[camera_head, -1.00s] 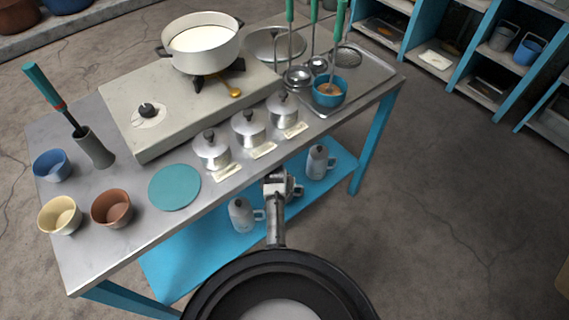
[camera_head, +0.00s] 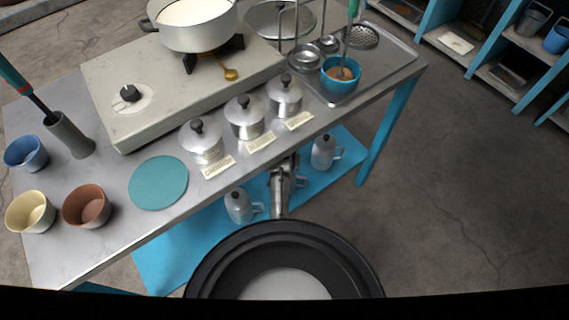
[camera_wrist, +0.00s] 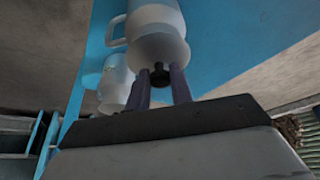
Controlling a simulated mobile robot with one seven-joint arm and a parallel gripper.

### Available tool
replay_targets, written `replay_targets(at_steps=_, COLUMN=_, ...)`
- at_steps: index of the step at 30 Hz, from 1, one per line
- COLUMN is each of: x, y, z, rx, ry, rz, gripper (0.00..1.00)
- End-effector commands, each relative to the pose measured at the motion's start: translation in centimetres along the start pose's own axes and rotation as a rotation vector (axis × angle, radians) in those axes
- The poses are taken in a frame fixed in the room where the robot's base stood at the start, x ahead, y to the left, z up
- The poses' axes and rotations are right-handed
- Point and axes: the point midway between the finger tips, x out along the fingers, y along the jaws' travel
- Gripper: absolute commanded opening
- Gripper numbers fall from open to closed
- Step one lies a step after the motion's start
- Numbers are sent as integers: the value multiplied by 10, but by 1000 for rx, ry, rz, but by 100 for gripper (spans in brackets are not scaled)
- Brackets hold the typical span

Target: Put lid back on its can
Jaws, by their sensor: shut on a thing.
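My gripper (camera_wrist: 161,85) is shut on the black knob (camera_wrist: 158,72) of a pale metal lid (camera_wrist: 158,48). Beyond the lid is a pale jug-like can (camera_wrist: 150,18) with a side handle. I cannot tell whether lid and can touch. In the head view my gripper (camera_head: 286,165) is over the blue lower shelf (camera_head: 190,252), near a can (camera_head: 299,181) partly hidden by my arm. Similar handled cans stand left (camera_head: 238,206) and right (camera_head: 325,152). Three metal pots with black-knobbed lids (camera_head: 203,140) (camera_head: 245,116) (camera_head: 285,94) stand on the table.
The steel tabletop (camera_head: 112,247) lies above the shelf, with its front edge close to my arm. It holds a burner block (camera_head: 130,130), a white pot (camera_head: 200,35), a teal disc (camera_head: 158,183), small bowls (camera_head: 86,206) and a blue bowl (camera_head: 340,85). Floor is clear at right.

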Motion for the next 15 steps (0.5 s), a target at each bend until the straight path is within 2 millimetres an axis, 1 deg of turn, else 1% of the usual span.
replay_targets(at_steps=4, x=-2, y=0, z=-1, rx=0, ry=0, rz=0, gripper=0)
replay_targets(at_steps=8, x=2, y=0, z=0, rx=1, ry=0, rz=0, gripper=0)
replay_targets(at_steps=9, x=2, y=0, z=1, rx=1, ry=0, rz=0, gripper=24)
replay_targets(at_steps=14, x=2, y=0, z=0, rx=1, ry=0, rz=0, gripper=44)
replay_targets(at_steps=15, x=2, y=0, z=0, rx=1, ry=0, rz=0, gripper=44)
